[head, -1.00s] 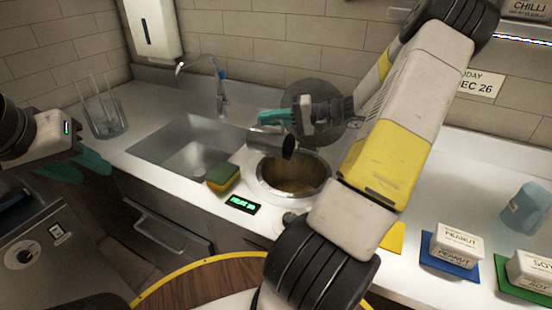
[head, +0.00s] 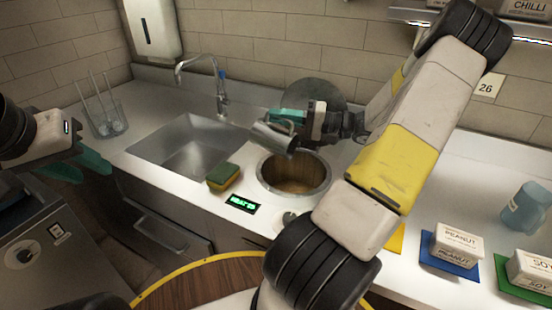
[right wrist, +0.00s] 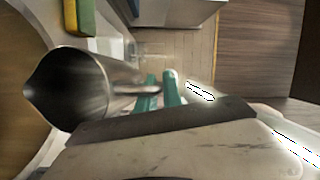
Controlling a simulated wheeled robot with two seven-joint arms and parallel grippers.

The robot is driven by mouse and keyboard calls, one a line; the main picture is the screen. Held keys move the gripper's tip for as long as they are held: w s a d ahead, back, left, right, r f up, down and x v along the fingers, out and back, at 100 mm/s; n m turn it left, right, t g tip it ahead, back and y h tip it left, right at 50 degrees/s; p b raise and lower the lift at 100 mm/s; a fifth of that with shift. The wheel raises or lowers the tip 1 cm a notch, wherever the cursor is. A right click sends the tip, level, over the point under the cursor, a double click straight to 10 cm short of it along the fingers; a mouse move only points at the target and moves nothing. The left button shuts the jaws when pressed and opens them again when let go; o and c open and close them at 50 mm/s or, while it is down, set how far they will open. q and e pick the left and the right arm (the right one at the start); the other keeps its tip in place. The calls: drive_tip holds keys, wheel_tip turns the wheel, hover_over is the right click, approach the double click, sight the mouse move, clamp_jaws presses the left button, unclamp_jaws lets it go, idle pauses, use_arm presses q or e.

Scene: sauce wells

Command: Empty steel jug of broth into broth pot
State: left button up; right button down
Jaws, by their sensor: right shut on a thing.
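The steel jug (head: 272,137) is tilted above the back rim of the round broth pot (head: 263,180), with its mouth toward the lower right. The pot is sunk in the counter and holds brown broth. My right gripper (head: 290,116) is shut on the jug's handle. In the right wrist view the jug (right wrist: 70,88) shows a bare grey inside with no broth visible, and the teal fingers (right wrist: 160,90) grip its handle. No pouring stream shows. My left gripper (head: 80,165) is open and empty at the far left, away from the pot.
A sponge (head: 223,176) and a green-lit display (head: 242,204) lie left of the pot. The sink (head: 185,148) and tap (head: 220,100) are further left. A round lid (head: 325,90) leans behind. Peanut (head: 458,245) and soy (head: 530,270) tubs stand at the right.

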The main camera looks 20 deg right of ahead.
drive_tip(key=shift+s+d+r+n+t+y, duration=0.15)
drive_tip(key=shift+s+d+n+t+y, duration=0.15)
drive_tip(key=shift+s+d+y, duration=0.25)
drive_tip(key=shift+s+d+r+n+t+y, duration=0.2)
drive_tip(key=shift+s+d+t+y, duration=0.15)
drive_tip(key=shift+s, duration=0.35)
drive_tip(key=shift+w, duration=0.1)
idle(0.4)
